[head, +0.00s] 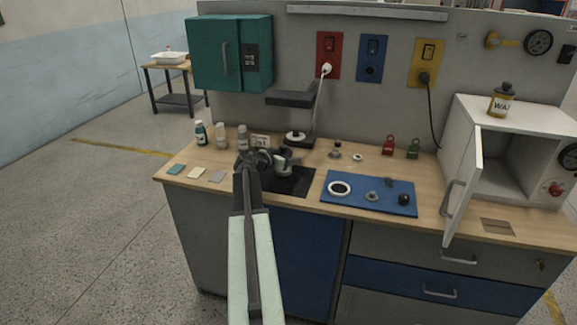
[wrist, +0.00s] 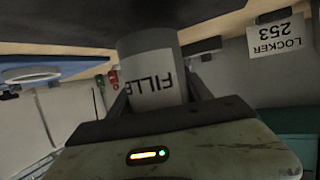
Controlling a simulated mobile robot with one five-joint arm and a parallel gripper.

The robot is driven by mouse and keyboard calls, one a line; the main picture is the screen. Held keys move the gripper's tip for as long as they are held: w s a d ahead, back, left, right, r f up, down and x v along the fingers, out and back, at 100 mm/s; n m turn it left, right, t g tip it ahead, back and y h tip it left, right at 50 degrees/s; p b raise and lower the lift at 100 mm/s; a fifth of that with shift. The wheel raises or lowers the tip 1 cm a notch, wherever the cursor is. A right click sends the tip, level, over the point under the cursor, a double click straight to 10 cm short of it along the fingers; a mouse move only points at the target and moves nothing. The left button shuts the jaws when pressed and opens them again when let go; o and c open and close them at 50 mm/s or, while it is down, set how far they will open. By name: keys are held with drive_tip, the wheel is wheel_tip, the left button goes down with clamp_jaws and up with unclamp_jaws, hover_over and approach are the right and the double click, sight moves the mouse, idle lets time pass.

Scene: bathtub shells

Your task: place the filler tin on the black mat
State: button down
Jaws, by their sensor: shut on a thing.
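The filler tin (wrist: 152,68) is a grey cylinder with a white label whose dark letters read upside down in the wrist view. My gripper (wrist: 158,92) is shut on it, one finger on each side. In the head view my gripper (head: 272,160) and the grey tin (head: 283,164) appear over the back part of the black mat (head: 290,184). My arm hides the mat's left part. I cannot tell whether the tin's base touches the mat.
Several bottles (head: 221,136) stand behind and left of my gripper. A lamp base (head: 299,138) is behind the mat. A blue mat (head: 375,205) with small parts lies to the right. Three coloured tiles (head: 196,173) lie at the left front. An open white cabinet (head: 520,127) stands far right.

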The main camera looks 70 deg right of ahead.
wheel_tip(320, 180, down, 3)
drive_tip(key=shift+s+f+b, duration=0.1)
drive_tip(key=shift+b, duration=0.85)
drive_tip(key=shift+r, duration=0.3)
drive_tip(key=shift+f, duration=0.25)
drive_tip(key=shift+c, duration=2.3)
unclamp_jaws()
drive_tip(key=shift+r, duration=0.1)
drive_tip(key=shift+r, duration=0.1)
drive_tip(key=shift+a+r+p, duration=0.25)
drive_tip(key=shift+p, duration=0.2)
drive_tip(key=p+v, duration=0.3)
drive_tip(key=v, duration=0.8)
drive_tip(key=shift+a+p, duration=0.15)
drive_tip(key=shift+p, duration=0.25)
